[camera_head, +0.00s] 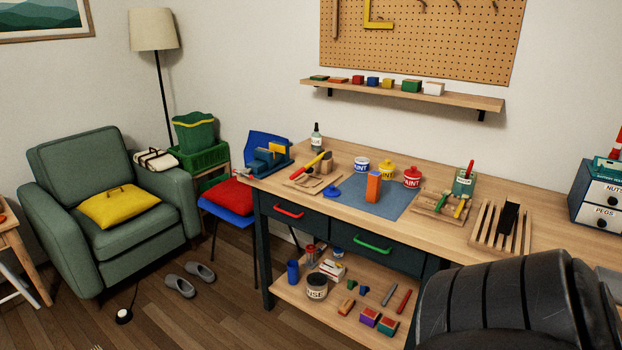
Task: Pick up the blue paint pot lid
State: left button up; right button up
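A blue lid with a small knob (332,191) lies on the left part of the grey-blue mat (394,207) on the workbench. A paint pot with a white and blue label (361,165) stands behind it, with no blue lid seen on top. A yellow paint pot (387,170) and a red paint pot (411,177) stand to its right, each with a knobbed lid. Neither of my grippers shows in this view.
A large black ribbed part, probably my arm, fills the lower right. The mat's front right is clear.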

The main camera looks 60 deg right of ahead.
aim_at(330, 192)
jog(key=z, duration=0.75)
jog(key=i, duration=1.4)
jog(key=z, duration=1.35)
